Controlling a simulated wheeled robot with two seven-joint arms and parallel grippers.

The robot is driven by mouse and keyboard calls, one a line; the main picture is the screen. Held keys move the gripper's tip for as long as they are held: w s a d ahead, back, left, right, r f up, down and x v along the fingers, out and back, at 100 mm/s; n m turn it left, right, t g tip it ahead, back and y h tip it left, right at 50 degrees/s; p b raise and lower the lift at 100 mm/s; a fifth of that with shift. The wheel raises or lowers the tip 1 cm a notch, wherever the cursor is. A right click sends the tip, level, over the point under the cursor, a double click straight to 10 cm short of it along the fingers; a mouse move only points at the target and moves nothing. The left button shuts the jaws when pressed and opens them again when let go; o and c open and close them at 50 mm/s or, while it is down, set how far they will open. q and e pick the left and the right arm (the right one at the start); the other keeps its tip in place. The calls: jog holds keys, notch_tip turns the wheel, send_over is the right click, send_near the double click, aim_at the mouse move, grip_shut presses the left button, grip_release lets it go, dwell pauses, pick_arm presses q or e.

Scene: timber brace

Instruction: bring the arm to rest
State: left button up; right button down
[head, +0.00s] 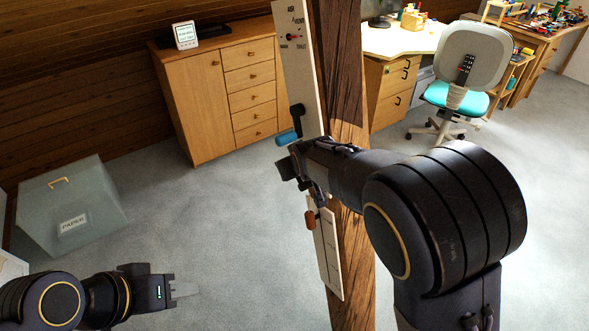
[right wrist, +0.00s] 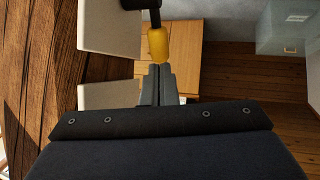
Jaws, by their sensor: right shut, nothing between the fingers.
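The wooden timber post (head: 352,80) stands upright in the head view, with an upper white panel (head: 299,60) and a lower white panel (head: 329,262) on it. A blue handle (head: 286,137) on a black lever and an orange-brown handle (head: 310,220) show beside the panels. My right gripper (right wrist: 157,85) is shut and empty close to the post; in the head view its fingers are mostly hidden by my arm. A yellow handle (right wrist: 158,44) shows just beyond its fingertips; I cannot tell whether they touch.
A grey bin labelled PAPER (head: 73,208) stands at the left. A wooden cabinet (head: 195,100) with drawers is against the back wall. A desk (head: 400,42) and an office chair (head: 470,60) are at the back right. The carpet between bin and post is clear.

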jog(key=r+v, duration=0.1)
jog(key=v, duration=0.8)
jog(key=s+d+f+m+g+y, duration=0.1)
jog(key=s+d+f+m+g, duration=0.1)
jog(key=s+d, duration=0.3)
jog(key=s+d+f+m+g+y, duration=0.1)
jog(key=s+d+f+m, duration=0.15)
jog(key=d, duration=0.55)
jog(key=s+d+m, duration=0.1)
jog(key=s+d, duration=0.2)
jog(key=s, duration=0.7)
jog(key=s+d+f+m, duration=0.1)
jog(key=s+d, duration=0.3)
jog(key=s, duration=0.6)
jog(key=shift+s+d+f+m+h+b, duration=0.15)
jog(key=shift+m+h+b, duration=0.2)
jog(key=shift+m, duration=0.2)
